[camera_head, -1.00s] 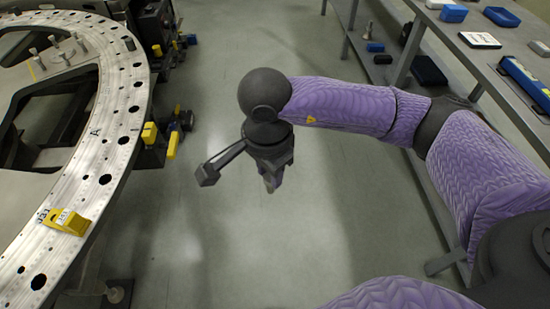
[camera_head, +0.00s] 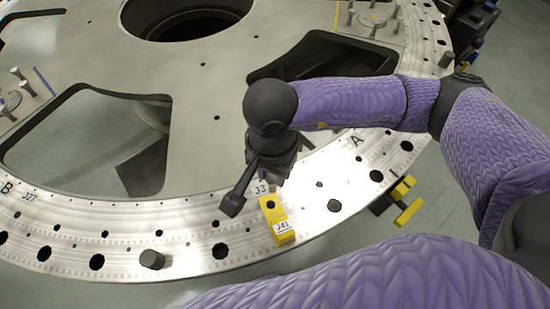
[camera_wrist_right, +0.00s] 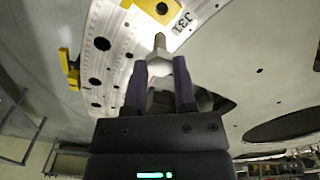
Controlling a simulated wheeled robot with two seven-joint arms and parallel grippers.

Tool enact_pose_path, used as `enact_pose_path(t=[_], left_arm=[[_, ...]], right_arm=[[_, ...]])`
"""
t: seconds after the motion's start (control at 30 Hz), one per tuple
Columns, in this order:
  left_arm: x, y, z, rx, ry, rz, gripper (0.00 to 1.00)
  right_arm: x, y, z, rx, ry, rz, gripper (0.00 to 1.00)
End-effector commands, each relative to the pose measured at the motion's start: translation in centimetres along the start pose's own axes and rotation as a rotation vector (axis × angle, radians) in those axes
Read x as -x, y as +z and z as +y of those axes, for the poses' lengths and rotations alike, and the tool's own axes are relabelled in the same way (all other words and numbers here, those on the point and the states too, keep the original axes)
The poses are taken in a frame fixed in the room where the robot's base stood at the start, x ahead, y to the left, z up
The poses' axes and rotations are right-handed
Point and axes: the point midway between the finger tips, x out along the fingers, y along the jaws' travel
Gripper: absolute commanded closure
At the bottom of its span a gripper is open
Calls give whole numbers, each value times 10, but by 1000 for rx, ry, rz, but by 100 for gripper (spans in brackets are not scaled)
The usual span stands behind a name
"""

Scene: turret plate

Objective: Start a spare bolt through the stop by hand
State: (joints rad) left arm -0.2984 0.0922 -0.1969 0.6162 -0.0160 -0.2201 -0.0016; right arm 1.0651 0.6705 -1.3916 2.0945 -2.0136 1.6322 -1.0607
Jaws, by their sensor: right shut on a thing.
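In the right wrist view the stop (camera_wrist_right: 140,5) shows at the top, beside the mark J31. My right gripper (camera_head: 275,180) is just beyond the stop's inner end in the head view. In the wrist view my right gripper (camera_wrist_right: 160,85) is shut on a bolt (camera_wrist_right: 160,42), whose threaded tip sticks out towards the stop. The tip appears apart from the hole. My left gripper is not in view.
The ring has many dark holes. A dark round peg (camera_head: 152,259) stands on it at the lower left, another (camera_head: 446,59) at the upper right. Yellow clamp-like parts (camera_head: 404,199) stick out from its outer edge. Large openings cut through the plate.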

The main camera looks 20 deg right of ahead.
Motion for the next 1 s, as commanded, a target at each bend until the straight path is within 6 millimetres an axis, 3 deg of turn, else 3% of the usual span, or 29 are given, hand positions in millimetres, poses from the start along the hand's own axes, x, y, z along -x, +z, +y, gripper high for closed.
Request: enact_pose_path(t=[0.27, 0.63, 1.0], left_arm=[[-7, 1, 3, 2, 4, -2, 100], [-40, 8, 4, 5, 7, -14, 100], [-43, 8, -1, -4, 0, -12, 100]], right_arm=[[-12, 2, 1, 13, 2, -3, 100], [-58, 1, 0, 11, 1, -2, 100], [-60, 1, 0, 11, 0, -1, 100]])
